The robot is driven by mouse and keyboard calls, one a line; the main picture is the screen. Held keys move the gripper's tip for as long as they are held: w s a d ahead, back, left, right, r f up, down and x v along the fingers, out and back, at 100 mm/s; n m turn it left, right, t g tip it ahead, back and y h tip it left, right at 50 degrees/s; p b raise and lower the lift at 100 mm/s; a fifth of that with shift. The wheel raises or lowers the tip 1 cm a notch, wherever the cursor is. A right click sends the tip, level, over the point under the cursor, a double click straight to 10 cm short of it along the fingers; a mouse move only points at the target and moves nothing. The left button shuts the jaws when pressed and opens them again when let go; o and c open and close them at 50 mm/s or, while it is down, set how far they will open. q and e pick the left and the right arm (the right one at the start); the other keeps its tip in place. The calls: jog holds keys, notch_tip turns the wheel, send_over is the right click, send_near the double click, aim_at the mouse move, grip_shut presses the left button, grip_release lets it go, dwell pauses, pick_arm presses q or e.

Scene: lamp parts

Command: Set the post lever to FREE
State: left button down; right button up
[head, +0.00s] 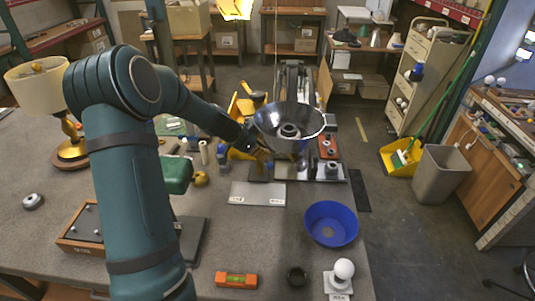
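A metal bowl-shaped shade (290,114) stands upright, open side up, over a fixture near the back edge of the table. My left arm reaches across from the left, and its gripper (262,156) is at the lower left of the shade, by the fixture. The fingers are small and partly merged with the parts behind them, so I cannot tell whether they are open, shut or touching anything. The post and its lever cannot be made out; the shade and gripper cover much of that spot. A red block (328,147) sits right of the shade. My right gripper is not in view.
A grey labelled plate (257,193) lies in front of the fixture. A lamp (38,88) stands at left. The table centre is mostly clear.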

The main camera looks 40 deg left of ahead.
pick_arm(q)
jog(key=x, duration=0.8)
jog(key=shift+w+f, duration=0.15)
jog(key=shift+w, duration=0.05)
jog(key=shift+d, duration=0.1)
jog(key=s+a+m+g+h+b, duration=0.4)
jog(key=s+a+m+g+b, duration=0.2)
jog(key=m, duration=0.5)
jog(key=shift+s+a+g+b, duration=0.4)
jog(key=shift+s+a+b, duration=0.25)
jog(key=shift+b, duration=0.3)
dwell(0.4)
jog(key=v, duration=0.7)
jog(key=shift+r, duration=0.25)
